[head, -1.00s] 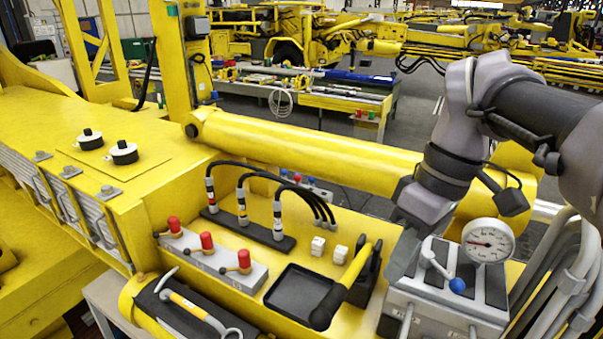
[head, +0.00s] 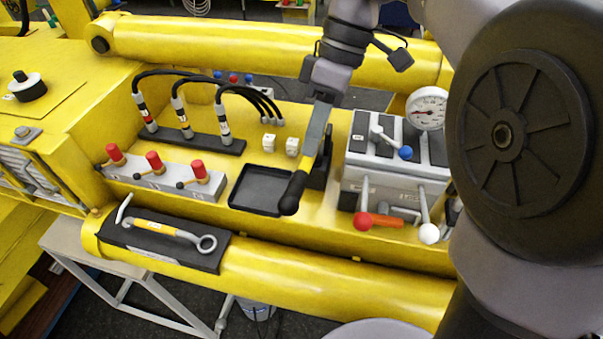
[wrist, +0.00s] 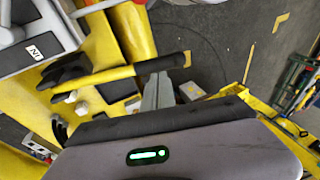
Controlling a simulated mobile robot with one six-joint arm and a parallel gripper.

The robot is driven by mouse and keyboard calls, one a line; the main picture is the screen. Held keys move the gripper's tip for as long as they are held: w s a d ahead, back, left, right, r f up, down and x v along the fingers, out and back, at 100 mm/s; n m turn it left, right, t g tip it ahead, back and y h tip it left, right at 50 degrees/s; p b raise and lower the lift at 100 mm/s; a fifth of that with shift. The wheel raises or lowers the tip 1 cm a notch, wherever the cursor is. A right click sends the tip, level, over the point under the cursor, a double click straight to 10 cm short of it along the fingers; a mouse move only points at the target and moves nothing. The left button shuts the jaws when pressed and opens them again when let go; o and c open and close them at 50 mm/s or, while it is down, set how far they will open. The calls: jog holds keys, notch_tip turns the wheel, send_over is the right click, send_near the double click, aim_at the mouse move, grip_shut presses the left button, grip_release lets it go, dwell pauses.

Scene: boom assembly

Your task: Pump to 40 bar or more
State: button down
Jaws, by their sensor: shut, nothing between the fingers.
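The pump lever has a yellow shaft and a black grip (head: 292,195). It slants up from the black tray toward a black bracket. In the wrist view its grip (wrist: 162,64) points right. My gripper (head: 318,118) is shut and empty, pointing down at the lever and covering part of its shaft. In the wrist view the closed fingers (wrist: 157,92) are close to the grip; I cannot tell whether they touch. The round white pressure gauge (head: 427,108) stands on the grey valve block (head: 385,180). Its needle points left, and the figures are too small to read.
Left of the black tray (head: 248,205) are red-topped valves (head: 153,160) and hoses (head: 181,112). A yellow cylinder (head: 220,45) runs behind.

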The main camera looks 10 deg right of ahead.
aim_at(297, 186)
jog(key=x, duration=0.6)
jog(key=shift+s+a+f+b, duration=0.1)
jog(key=shift+f+b, duration=0.15)
jog(key=shift+b, duration=0.15)
jog(key=shift+f, duration=0.1)
